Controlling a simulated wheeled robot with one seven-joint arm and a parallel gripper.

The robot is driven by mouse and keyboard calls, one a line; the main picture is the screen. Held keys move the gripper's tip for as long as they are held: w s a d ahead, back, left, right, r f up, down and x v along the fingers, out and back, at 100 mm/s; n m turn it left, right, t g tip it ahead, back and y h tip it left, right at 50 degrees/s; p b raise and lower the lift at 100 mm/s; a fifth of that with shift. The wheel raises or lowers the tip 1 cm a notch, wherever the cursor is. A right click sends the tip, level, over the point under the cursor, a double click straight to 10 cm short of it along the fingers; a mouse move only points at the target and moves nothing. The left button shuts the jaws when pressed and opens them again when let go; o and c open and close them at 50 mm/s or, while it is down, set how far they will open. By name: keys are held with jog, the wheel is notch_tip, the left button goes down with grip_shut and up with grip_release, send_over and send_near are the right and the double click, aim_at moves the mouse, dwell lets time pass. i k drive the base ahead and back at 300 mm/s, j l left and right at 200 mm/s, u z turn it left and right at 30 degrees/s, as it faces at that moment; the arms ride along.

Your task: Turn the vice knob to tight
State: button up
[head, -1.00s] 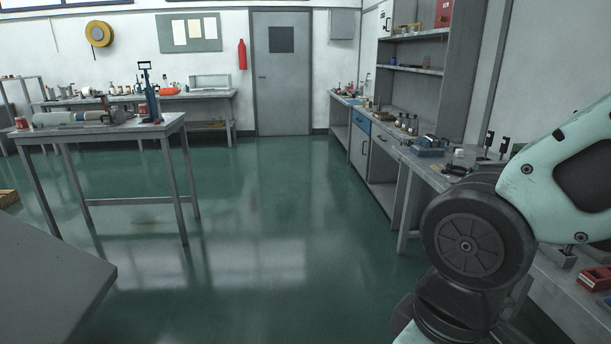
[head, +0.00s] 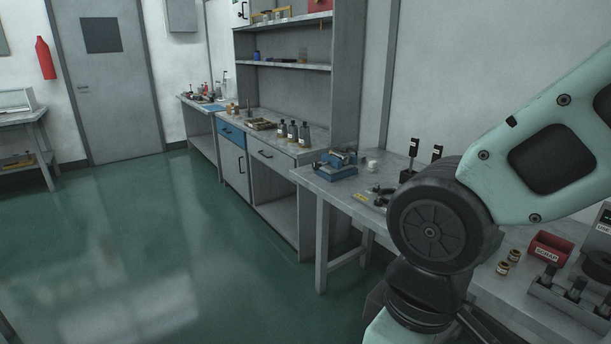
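My arm fills the right side of the view, well to the right of the vice and nearer to me. My gripper is outside the picture.
The workbench (head: 318,181) also holds black-topped posts (head: 413,153). Dark bottles (head: 293,131) stand on the cabinet beyond. A red bin (head: 550,249) and small jars sit at the right. The green floor (head: 190,240) ahead is clear up to the grey door (head: 108,80).

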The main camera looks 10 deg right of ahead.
aim_at(316, 165)
jog(key=i+j+z, duration=0.15)
jog(key=i+j, duration=0.2)
jog(key=i+j+z, duration=0.1)
jog(key=i+j, duration=0.2)
jog(key=i+j+z, duration=0.15)
jog(key=j, duration=0.35)
jog(key=i+j+z, duration=0.1)
jog(key=i+j, duration=0.3)
jog(key=i+j+z, duration=0.15)
jog(key=j, duration=0.4)
jog(key=i+j+z, duration=0.1)
jog(key=i+j, duration=0.2)
jog(key=j, duration=0.2)
jog(key=i+j+z, duration=0.15)
jog(key=j, duration=0.4)
jog(key=i+j+z, duration=0.1)
jog(key=i+j, duration=0.15)
jog(key=j, duration=0.3)
